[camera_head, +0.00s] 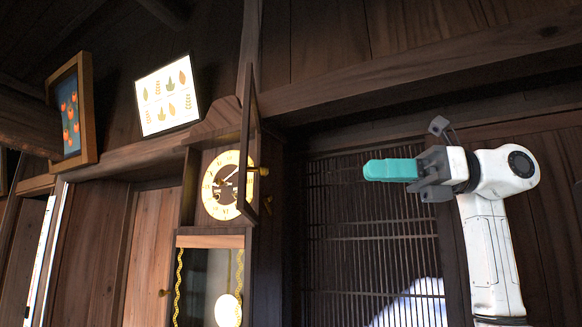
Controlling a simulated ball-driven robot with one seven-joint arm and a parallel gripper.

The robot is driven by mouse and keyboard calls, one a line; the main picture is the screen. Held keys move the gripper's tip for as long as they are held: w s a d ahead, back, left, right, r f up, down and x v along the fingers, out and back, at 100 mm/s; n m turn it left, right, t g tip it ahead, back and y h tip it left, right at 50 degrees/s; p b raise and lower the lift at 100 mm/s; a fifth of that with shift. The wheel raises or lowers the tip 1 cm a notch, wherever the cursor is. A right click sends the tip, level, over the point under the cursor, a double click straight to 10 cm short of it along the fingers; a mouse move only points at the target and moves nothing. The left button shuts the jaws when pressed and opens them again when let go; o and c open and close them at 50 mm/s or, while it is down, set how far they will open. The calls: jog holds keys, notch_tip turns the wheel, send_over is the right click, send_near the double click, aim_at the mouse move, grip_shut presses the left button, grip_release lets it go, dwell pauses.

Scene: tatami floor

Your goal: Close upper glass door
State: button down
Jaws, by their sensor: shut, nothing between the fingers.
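A tall wooden clock stands at the centre-left, with a round clock face (222,186) of gold and white. Its upper glass door (250,140) stands open, swung out toward me on the right side of the face and seen nearly edge-on. A small brass knob (263,171) sticks out from the door's right side. My gripper (366,170) is to the right of the door, apart from it, with its teal fingers shut and pointing left. Nothing is held.
The clock's lower case (208,285) shows a pendulum and gold twisted trim. A slatted lattice panel (370,240) lies behind my arm. Two framed pictures, one with orange fruit (70,112) and one with leaves (167,95), sit on a ledge at the upper left. Open air separates my gripper from the door.

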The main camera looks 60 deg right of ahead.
jog(key=p+x, duration=0.4)
jog(key=x, duration=1)
jog(key=shift+p, duration=0.4)
jog(key=shift+d, duration=0.1)
